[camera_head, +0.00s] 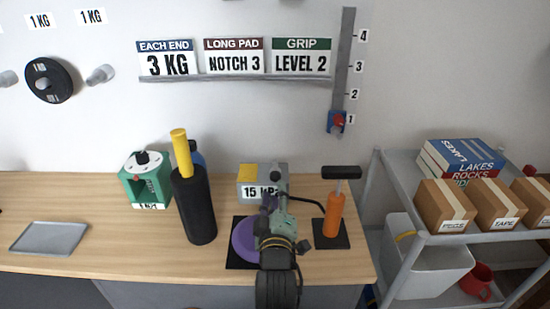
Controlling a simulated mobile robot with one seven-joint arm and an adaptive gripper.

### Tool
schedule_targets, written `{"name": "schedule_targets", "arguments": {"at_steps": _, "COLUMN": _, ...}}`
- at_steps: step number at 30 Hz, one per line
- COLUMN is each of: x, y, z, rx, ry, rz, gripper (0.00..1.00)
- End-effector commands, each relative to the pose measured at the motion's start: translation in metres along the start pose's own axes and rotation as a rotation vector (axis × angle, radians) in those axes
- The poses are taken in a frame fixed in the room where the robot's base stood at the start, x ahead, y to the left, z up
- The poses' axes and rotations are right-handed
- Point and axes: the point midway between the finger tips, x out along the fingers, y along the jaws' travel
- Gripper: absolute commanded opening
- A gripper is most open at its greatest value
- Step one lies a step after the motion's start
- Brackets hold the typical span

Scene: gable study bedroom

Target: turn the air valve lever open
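A grey box (279,169) with a "15 kPa" label (258,191) and a yellow part (247,173) on its top left stands on the desk. I cannot make out for certain which part is the air valve lever; my arm covers some of this area. My gripper (278,172) is at the right front of the box, over or against it. Its fingers are too small and dark to show whether they are open or touching anything. Below it, a purple disc (243,242) on a black mat (238,263) is partly hidden by my arm.
An orange hand pump (334,214) with a black handle stands close on the right, joined by a dark hose. A black roller (194,207), a green device (157,187) and a grey tray (45,237) are left. A shelf with boxes (445,205) is at the right.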

Motion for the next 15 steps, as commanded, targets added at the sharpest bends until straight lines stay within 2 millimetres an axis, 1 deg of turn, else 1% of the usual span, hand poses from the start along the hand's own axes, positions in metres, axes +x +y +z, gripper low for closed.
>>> {"name": "schedule_targets", "arguments": {"at_steps": 1, "x": 0.002, "y": -0.003, "z": 0.003, "rx": -0.002, "ry": -0.001, "rz": 0.001, "gripper": 0.32}}
{"name": "schedule_targets", "arguments": {"at_steps": 6, "x": 0.011, "y": -0.006, "z": 0.004, "rx": -0.001, "ry": 0.004, "rz": 0.004, "gripper": 0.32}}
{"name": "schedule_targets", "arguments": {"at_steps": 15, "x": 0.026, "y": -0.006, "z": 0.003, "rx": 0.0, "ry": 0.006, "rz": 0.007, "gripper": 0.32}}
